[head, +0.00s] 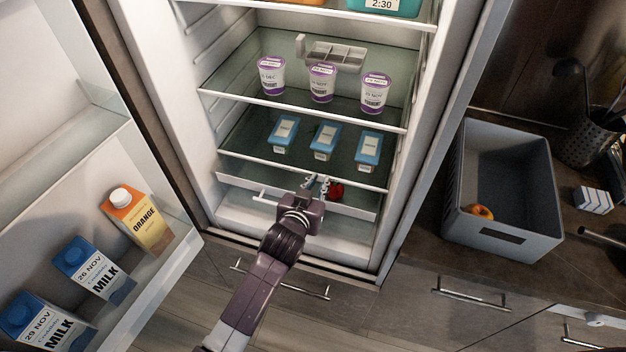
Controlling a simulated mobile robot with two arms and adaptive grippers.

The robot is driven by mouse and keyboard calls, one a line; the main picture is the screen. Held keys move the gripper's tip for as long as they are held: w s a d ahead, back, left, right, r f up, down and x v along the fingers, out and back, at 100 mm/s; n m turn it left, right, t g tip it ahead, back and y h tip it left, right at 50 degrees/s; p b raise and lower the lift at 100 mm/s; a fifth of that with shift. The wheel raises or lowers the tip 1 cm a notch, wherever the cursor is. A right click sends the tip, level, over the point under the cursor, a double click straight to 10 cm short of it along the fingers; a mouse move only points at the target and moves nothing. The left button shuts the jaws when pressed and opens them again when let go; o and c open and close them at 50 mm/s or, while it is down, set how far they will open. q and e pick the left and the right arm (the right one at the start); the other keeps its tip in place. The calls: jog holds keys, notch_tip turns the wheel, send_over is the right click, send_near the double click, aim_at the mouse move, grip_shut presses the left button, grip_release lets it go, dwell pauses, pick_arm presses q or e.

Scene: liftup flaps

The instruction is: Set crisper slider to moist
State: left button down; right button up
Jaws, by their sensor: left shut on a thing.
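The fridge stands open with a crisper drawer (350,208) at the bottom, under the lowest glass shelf. My left gripper (318,183) is at the crisper's top front edge, near its middle. It is shut on a small part there, which I take to be the crisper slider. The slider is mostly hidden by the fingers, and its setting and markings cannot be read. A white handle (265,198) juts out left of the gripper. A red item (336,190) shows just right of the fingers. My right gripper is not in view.
Blue packs (325,141) and purple-rimmed yogurt cups (322,82) stand on shelves above. The open door at left holds milk cartons (88,268) and an orange carton (140,219). A grey bin (500,237) with a fruit (480,212) sits on the right counter.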

pick_arm(q)
jog(key=shift+s+d, duration=0.15)
jog(key=shift+d, duration=0.25)
jog(key=c, duration=1.8)
grip_release()
jog(key=shift+c, duration=0.2)
jog(key=shift+a, duration=0.15)
jog(key=v, duration=1.2)
jog(key=shift+d, duration=0.25)
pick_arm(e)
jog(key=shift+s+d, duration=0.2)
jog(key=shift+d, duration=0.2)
pick_arm(q)
jog(key=shift+f, duration=0.1)
